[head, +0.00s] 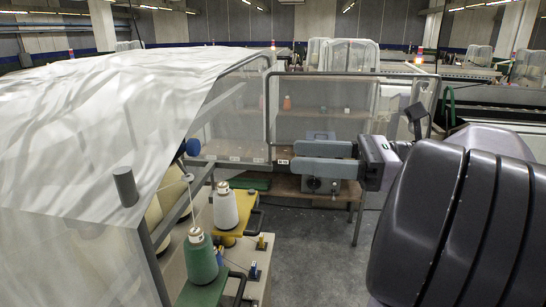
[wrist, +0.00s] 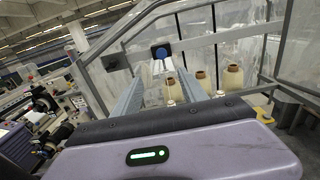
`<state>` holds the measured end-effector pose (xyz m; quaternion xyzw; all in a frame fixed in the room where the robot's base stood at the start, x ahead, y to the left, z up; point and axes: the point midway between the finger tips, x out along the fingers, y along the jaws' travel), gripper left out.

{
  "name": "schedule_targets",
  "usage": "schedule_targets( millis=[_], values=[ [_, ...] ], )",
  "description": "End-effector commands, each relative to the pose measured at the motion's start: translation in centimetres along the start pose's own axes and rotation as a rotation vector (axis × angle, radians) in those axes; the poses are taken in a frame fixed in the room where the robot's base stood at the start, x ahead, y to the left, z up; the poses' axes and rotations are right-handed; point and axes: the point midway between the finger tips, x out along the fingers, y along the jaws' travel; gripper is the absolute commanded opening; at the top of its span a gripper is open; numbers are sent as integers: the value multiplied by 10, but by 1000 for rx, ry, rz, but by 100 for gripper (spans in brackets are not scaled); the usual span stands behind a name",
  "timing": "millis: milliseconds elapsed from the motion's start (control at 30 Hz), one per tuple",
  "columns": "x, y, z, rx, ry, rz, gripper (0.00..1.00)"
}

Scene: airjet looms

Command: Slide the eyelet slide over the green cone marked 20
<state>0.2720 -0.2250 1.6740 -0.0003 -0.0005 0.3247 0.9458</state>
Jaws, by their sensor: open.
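The green cone (head: 201,260) stands at the lower left in the head view, with a white top; no number is legible on it. A blue knob (head: 191,147), seemingly part of the eyelet slide, sits by the sloping rail (head: 180,208), up and behind the green cone. A thread rises from the cone toward a small eyelet below the knob. The knob also shows in the wrist view (wrist: 160,53), ahead between my fingers. My gripper (head: 295,158) is open and empty, to the right of the knob and apart from it. It also shows in the wrist view (wrist: 160,78).
A white cone (head: 225,208) stands behind the green cone on a yellow base. Several cream cones (wrist: 233,79) show in the wrist view. A white sheet (head: 90,130) covers the left, with a dark post end (head: 126,187). A mesh frame (head: 322,105) stands behind my gripper. Floor at centre is clear.

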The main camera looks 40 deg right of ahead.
Motion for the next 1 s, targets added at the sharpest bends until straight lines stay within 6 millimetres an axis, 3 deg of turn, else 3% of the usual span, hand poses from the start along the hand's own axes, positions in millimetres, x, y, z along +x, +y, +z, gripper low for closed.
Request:
schedule_targets(
  millis=[233,400,567,667,1000],
  values=[
    [-1,0,0,1,0,0,50],
    [-1,-4,20,5,-4,2,50],
    [2,-5,13,2,-1,3,50],
    [18,-4,7,-1,1,7,50],
    [119,-3,9,3,1,8,50]
  ],
)
